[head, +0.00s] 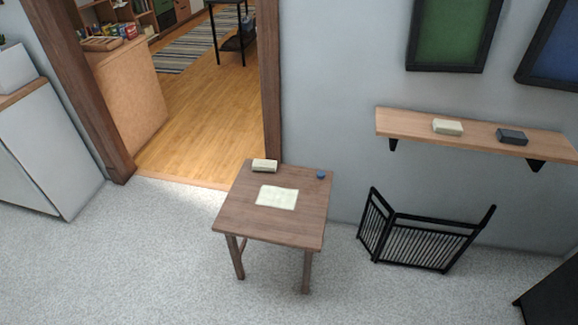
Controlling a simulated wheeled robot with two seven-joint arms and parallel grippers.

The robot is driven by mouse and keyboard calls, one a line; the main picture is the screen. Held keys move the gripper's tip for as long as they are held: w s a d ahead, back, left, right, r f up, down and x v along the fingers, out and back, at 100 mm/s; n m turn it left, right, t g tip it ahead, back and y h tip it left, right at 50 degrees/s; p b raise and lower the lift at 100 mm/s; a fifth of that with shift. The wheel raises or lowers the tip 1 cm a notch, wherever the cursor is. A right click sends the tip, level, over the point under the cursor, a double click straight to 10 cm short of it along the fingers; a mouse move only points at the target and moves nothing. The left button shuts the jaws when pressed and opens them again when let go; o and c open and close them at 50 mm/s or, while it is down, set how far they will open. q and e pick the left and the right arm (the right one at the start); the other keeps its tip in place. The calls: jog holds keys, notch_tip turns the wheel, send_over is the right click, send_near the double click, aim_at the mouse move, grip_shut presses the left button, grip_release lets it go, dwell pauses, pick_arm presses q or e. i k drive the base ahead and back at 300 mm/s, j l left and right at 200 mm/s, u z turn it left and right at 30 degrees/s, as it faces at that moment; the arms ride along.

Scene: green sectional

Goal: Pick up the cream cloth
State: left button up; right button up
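The cream cloth (277,197) lies flat on top of a small wooden table (240,211), near the middle of the tabletop. A cream block-like item (265,165) sits behind it at the table's back left edge. A small blue round item (321,174) is at the back right corner. Neither of my grippers shows in the head view.
A wall shelf (470,132) at the right holds a cream box (447,127) and a dark box (512,136). A black folding gate (418,240) stands on the floor right of the table. Carpet in front is clear. A doorway opens behind left.

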aim_at(270, 165)
jog(key=i+j+z, duration=0.1)
jog(key=z, duration=0.3)
jog(key=i+j+z, duration=0.1)
jog(key=j+z, duration=0.45)
jog(key=z, duration=0.2)
jog(key=i+j+z, duration=0.1)
jog(key=j+z, duration=0.15)
jog(key=z, duration=0.15)
